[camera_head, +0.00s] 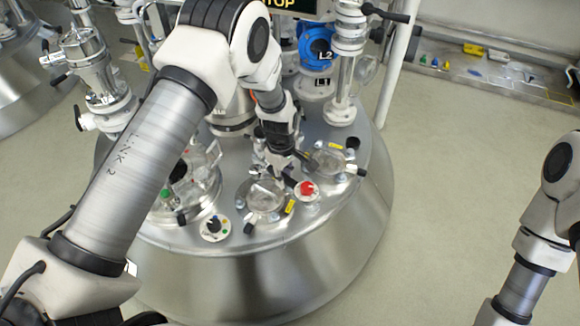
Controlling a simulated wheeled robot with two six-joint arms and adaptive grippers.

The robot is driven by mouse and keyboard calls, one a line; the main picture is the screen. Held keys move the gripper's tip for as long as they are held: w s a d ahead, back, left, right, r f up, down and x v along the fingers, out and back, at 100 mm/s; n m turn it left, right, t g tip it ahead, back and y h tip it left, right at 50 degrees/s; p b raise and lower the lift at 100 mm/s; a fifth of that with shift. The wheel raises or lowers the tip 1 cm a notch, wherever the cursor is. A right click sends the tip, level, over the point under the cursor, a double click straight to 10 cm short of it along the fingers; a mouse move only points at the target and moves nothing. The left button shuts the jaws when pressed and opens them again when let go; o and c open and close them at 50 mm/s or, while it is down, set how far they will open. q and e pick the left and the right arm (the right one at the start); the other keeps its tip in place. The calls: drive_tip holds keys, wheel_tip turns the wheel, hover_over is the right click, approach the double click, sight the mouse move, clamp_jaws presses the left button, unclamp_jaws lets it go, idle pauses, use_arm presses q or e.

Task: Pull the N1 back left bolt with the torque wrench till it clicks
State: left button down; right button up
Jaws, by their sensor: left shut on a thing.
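My left arm reaches in from the left across the steel reactor lid (285,228). My left gripper (279,160) points down over the lid and is shut on what looks like the torque wrench, a slim dark tool mostly hidden by the gripper. Just below it is a round bolted port (265,197) with a glass centre. Another such port (328,162) lies to its right, and a third (195,183) to its left. Which port is N1 cannot be read, and its back left bolt is not clear behind the gripper. My right gripper is out of the picture.
A red knob (307,188) and a black knob (213,228) sit on the lid. A blue fitting marked L2 (314,45) and a white-flanged pipe (345,60) rise behind. A yellow item (473,49) lies at the back right. The floor at right is clear.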

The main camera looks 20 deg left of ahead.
use_arm(q)
drive_tip(key=s+a+m+b, duration=0.1)
drive_tip(key=s+m, duration=0.1)
drive_tip(key=s+a+m+b, duration=0.1)
drive_tip(key=m, duration=0.1)
drive_tip(key=shift+s+a+f, duration=0.15)
drive_tip(key=shift+s, duration=0.2)
drive_tip(key=a+m+p, duration=0.1)
drive_tip(key=s+a+m+p, duration=0.1)
drive_tip(key=m, duration=0.1)
drive_tip(key=s+a+r+m+p, duration=0.1)
drive_tip(key=shift+s+a+m, duration=0.2)
drive_tip(key=shift+s+m, duration=0.05)
drive_tip(key=shift+m, duration=0.05)
drive_tip(key=a+m+p, duration=0.2)
drive_tip(key=s+a+m+p, duration=0.1)
drive_tip(key=a+m+p, duration=0.1)
drive_tip(key=a+m, duration=0.1)
drive_tip(key=shift+s+f, duration=0.1)
drive_tip(key=shift+f, duration=0.05)
drive_tip(key=shift+d+f, duration=0.15)
drive_tip(key=shift+f, duration=0.1)
drive_tip(key=shift+n, duration=0.4)
drive_tip(key=r+p, duration=0.2)
drive_tip(key=d+r+p, duration=0.1)
drive_tip(key=r, duration=0.1)
drive_tip(key=shift+r+p, duration=0.3)
drive_tip(key=shift+p, duration=0.1)
